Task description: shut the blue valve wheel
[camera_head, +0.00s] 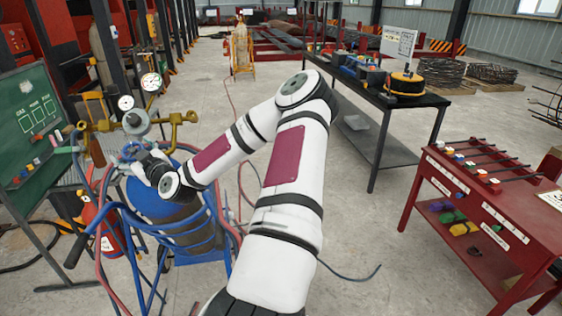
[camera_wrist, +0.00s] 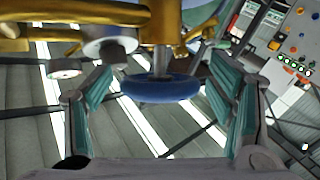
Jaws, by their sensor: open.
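The blue valve wheel (camera_wrist: 160,88) shows in the wrist view on a short stem below a brass valve body (camera_wrist: 165,25). My gripper (camera_wrist: 158,76) is open, with one teal-padded finger on each side of the wheel. The wheel is between the fingers and I see no contact. In the head view my gripper (camera_head: 132,160) is at the top of a blue gas cylinder (camera_head: 158,203), below the brass regulator (camera_head: 136,122).
Pressure gauges (camera_head: 151,82) and brass fittings stand close above my gripper. Red and blue hoses and the blue cart frame (camera_head: 215,215) surround the cylinder. A green board (camera_head: 30,125) is at left, a dark table (camera_head: 385,95) and red workbench (camera_head: 480,210) at right. Floor between is mostly clear.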

